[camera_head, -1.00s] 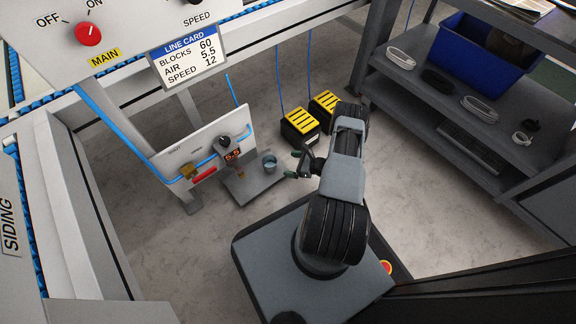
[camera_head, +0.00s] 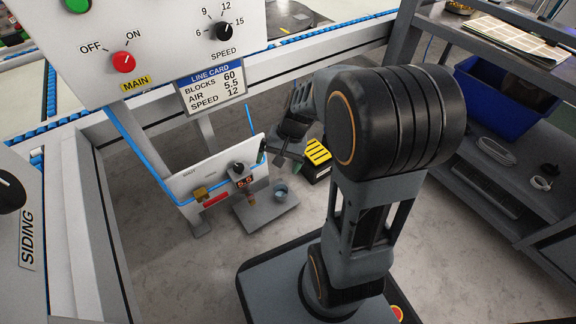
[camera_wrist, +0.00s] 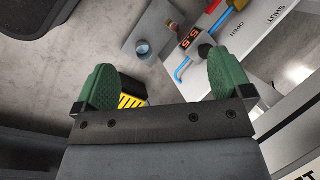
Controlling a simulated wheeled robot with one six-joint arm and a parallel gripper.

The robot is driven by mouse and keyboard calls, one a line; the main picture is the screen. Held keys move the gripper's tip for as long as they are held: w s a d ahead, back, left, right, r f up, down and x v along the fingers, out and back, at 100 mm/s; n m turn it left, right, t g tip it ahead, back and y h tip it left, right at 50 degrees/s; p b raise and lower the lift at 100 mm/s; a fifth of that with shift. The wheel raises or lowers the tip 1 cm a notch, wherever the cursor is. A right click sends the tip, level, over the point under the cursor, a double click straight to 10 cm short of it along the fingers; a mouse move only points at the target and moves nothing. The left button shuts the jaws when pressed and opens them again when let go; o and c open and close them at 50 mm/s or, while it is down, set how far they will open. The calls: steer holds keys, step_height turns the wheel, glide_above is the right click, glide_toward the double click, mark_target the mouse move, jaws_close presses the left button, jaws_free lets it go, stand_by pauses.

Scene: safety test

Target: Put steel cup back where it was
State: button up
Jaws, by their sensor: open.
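The steel cup (camera_head: 280,189) stands upright on a grey shelf plate (camera_head: 262,218) at the foot of a white air panel. It also shows in the wrist view (camera_wrist: 144,49), top centre, beyond and between the fingers. My gripper (camera_head: 270,155) is raised above the cup, near the panel's upper right edge. In the wrist view my gripper (camera_wrist: 162,78) has two green pads spread wide apart with nothing between them. The cup is clear of both pads.
The air panel (camera_head: 190,182) carries a dark knob, a display reading 5.5 and a red handle. A yellow-topped black block (camera_head: 317,155) sits on the floor right of it. A control box (camera_head: 160,40) is at upper left; a shelf rack with a blue bin (camera_head: 490,100) is at right.

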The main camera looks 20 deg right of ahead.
steer(key=s+r+n+t+h, duration=0.3)
steer(key=s+r+n+h, duration=0.1)
steer(key=s+r+n, duration=0.1)
steer(key=shift+s+a+r+n, duration=0.3)
steer(key=shift+s+r, duration=0.5)
steer(key=shift+s, duration=0.45)
